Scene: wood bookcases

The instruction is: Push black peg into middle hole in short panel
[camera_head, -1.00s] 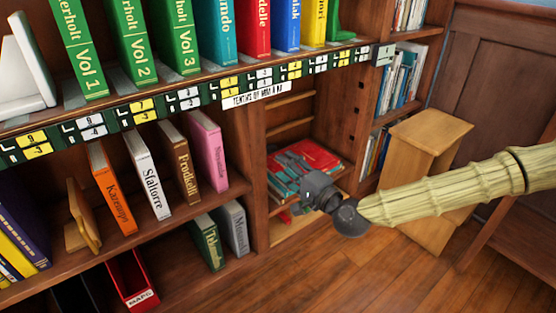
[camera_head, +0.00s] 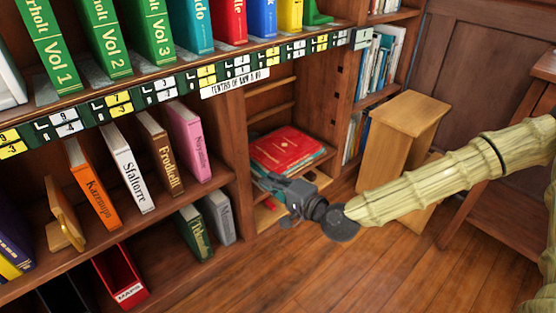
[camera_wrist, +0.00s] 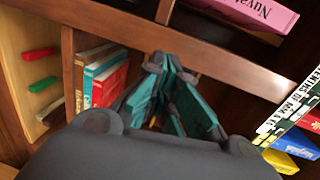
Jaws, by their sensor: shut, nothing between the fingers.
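My gripper (camera_head: 276,190) is shut and empty, low in front of the bookcase's lower right opening. In the wrist view its teal-padded fingers (camera_wrist: 162,62) come together toward a shelf edge.
A red book (camera_head: 288,150) lies on a low shelf just beyond my gripper. Books such as a grey one (camera_head: 218,217) stand to the left. A wooden step stool (camera_head: 400,135) stands at the right. The floor (camera_head: 300,270) in front is clear.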

